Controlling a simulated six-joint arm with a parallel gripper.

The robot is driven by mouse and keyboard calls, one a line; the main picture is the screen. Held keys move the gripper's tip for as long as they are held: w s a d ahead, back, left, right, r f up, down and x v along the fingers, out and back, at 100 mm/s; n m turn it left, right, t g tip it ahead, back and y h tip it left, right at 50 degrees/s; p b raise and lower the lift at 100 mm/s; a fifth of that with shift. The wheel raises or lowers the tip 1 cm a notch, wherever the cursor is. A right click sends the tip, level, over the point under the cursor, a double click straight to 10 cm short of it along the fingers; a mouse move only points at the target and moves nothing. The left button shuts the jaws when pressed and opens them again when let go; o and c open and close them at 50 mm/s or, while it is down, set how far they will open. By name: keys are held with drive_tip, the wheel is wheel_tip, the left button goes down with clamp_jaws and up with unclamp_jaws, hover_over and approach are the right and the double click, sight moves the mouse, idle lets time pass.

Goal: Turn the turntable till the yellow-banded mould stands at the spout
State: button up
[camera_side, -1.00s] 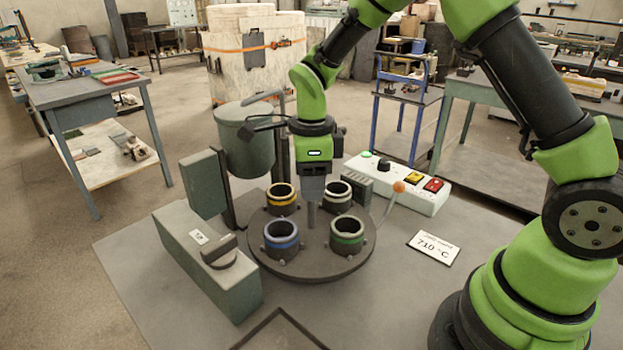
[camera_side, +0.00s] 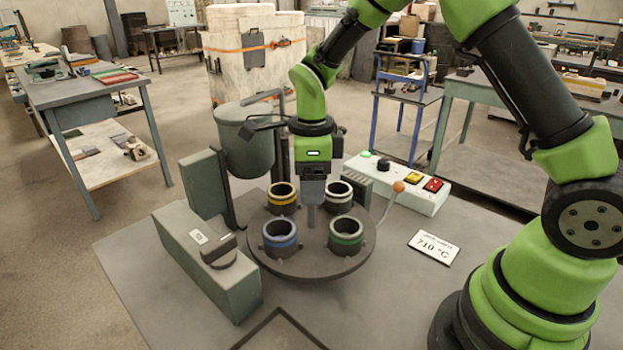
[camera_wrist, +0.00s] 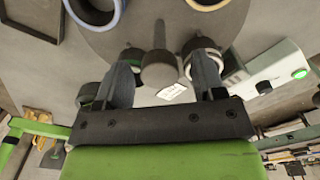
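The yellow-banded mould (camera_side: 282,199) stands upright at the back left of the dark round turntable (camera_side: 312,271), on the side nearest the hanging grey-green ladle (camera_side: 247,150). I cannot clearly make out the spout. Blue-banded (camera_side: 281,239), green-banded (camera_side: 346,236) and white-banded (camera_side: 338,197) moulds share the turntable. My gripper (camera_side: 313,192) points down over the turntable's central post (camera_side: 311,216). In the wrist view my gripper (camera_wrist: 163,60) is open, one finger on each side of the post (camera_wrist: 159,70), with gaps showing. The blue-banded mould (camera_wrist: 95,12) is at the upper left there.
A control box (camera_side: 410,184) with coloured buttons stands behind right, near an orange-knobbed lever (camera_side: 398,187). A long grey-green box (camera_side: 208,262) with a dark handle stands left. A 710 °C card (camera_side: 434,247) lies right. The tabletop in front is mostly clear.

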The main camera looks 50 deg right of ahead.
wheel_tip(320, 180, up, 10)
drive_tip(key=shift+f, duration=0.15)
idle(0.3)
drive_tip(key=s+a+r+n+t+y, duration=0.1)
drive_tip(key=s+r+n+t, duration=0.2)
drive_tip(key=s+n, duration=0.6)
drive_tip(key=s+r+n+t+y, duration=0.1)
drive_tip(key=s+r+n+t, duration=0.3)
drive_tip(key=s+n, duration=0.6)
drive_tip(key=n, duration=0.4)
drive_tip(key=shift+a+r, duration=0.35)
drive_tip(key=shift+r, duration=0.05)
drive_tip(key=shift+s, duration=0.1)
